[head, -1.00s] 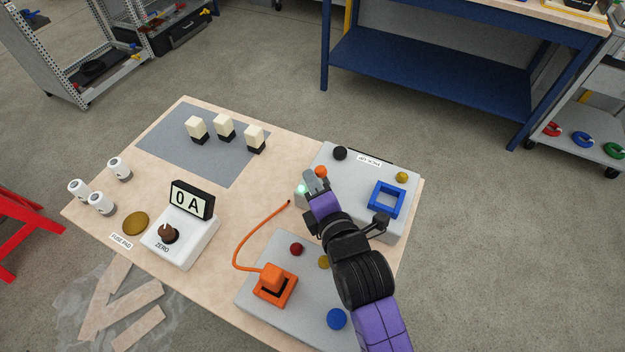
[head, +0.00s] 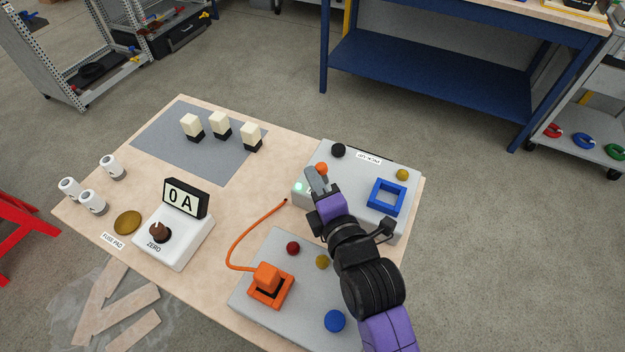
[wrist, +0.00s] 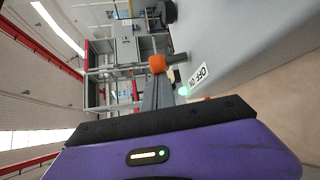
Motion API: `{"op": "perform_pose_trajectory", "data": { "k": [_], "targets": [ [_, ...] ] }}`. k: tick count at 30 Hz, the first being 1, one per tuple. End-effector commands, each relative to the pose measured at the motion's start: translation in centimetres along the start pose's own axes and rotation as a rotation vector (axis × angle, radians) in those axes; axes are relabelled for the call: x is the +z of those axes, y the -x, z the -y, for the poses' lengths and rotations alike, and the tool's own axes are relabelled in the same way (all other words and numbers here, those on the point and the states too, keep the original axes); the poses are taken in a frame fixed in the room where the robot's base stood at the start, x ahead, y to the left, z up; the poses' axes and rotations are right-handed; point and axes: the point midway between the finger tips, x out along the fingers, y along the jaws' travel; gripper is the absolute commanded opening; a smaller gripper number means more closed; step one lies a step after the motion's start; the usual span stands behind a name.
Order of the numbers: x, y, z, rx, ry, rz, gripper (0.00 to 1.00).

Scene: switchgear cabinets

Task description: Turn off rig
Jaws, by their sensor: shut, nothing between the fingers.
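The rig is a grey box (head: 350,165) at the right end of the wooden table. Its top carries an orange knob (head: 322,168), a black knob (head: 338,150), a yellow knob (head: 402,174) and a blue square frame (head: 386,197). A green light (head: 299,187) glows on its left side. My gripper (head: 315,178) is shut and empty at the box's left edge, close to the orange knob. In the wrist view the orange knob (wrist: 157,63) shows just beyond the fingertips, near an ON/OFF label (wrist: 199,77) and the lit green light (wrist: 184,91). I cannot tell whether the fingers touch it.
A meter (head: 175,235) reading 0 A stands at the left, near several white cylinders and a fuse pad (head: 127,222). Pale blocks stand on a grey mat (head: 165,140). A second grey panel (head: 300,310) holds an orange plug (head: 267,283) with a cable.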

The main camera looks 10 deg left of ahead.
Motion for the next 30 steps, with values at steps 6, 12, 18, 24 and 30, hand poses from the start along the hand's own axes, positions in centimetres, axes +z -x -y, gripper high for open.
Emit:
{"op": "perform_pose_trajectory", "data": {
  "k": [6,12,18,24,30],
  "targets": [
    [0.9,0.7,0.2,-0.001,0.002,0.006,0.00],
    [1.4,1.2,0.2,-0.001,0.002,0.006,0.00],
    [1.3,1.2,0.2,-0.001,0.002,0.004,0.00],
    [1.2,3.2,0.4,-0.003,0.001,0.004,0.00],
    [1.2,6.6,0.4,-0.002,0.001,0.004,0.00]
  ]
}}
